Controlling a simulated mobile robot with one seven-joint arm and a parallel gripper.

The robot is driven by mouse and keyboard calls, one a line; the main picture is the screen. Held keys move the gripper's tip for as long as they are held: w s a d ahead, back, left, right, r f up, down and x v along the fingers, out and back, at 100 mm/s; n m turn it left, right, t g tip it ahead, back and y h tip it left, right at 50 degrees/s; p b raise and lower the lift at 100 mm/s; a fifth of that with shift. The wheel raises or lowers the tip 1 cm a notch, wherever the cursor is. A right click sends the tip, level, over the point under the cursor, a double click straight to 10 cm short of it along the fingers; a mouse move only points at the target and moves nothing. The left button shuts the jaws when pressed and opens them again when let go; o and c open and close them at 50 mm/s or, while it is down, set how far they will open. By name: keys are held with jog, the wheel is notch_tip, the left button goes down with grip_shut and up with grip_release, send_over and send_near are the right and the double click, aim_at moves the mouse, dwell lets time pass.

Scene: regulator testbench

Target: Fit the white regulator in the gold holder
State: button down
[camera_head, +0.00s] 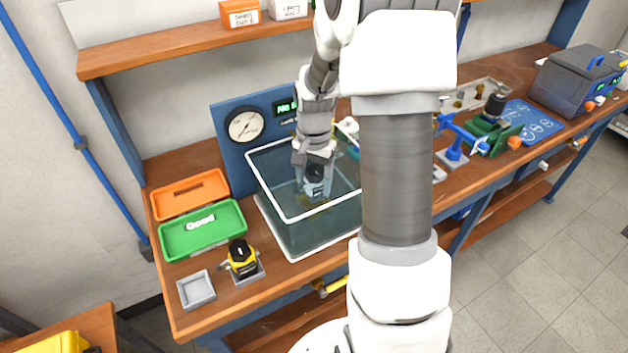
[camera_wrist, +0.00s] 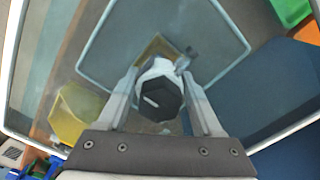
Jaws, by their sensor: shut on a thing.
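The white regulator (camera_wrist: 158,68) with a black knob sits between the two fingers of my gripper (camera_wrist: 160,98), which is shut on it. In the head view my gripper (camera_head: 315,162) points down inside the clear water tank (camera_head: 284,238), with the white regulator (camera_head: 313,188) below the rim. A gold square, apparently the gold holder (camera_wrist: 152,46), shows partly behind the regulator in the wrist view. The regulator covers much of it, and I cannot tell whether they touch. In the head view a dull gold patch (camera_head: 304,201) shows through the tank under the regulator.
A yellow-olive hexagonal piece (camera_wrist: 76,115) shows left of my gripper. A gauge panel (camera_head: 238,150) stands behind the tank. Left are a green Good tray (camera_head: 180,242), an orange tray (camera_head: 172,196), a yellow regulator (camera_head: 242,262) and an empty grey holder (camera_head: 196,290).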

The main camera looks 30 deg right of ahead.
aim_at(314, 171)
jog(key=shift+f+b, duration=1.3)
jog(key=shift+f, duration=0.35)
dwell(1.4)
grip_release()
dwell(0.3)
jog(key=shift+r, duration=0.1)
jog(key=shift+r+p, duration=2.9)
jog(key=shift+r, duration=1)
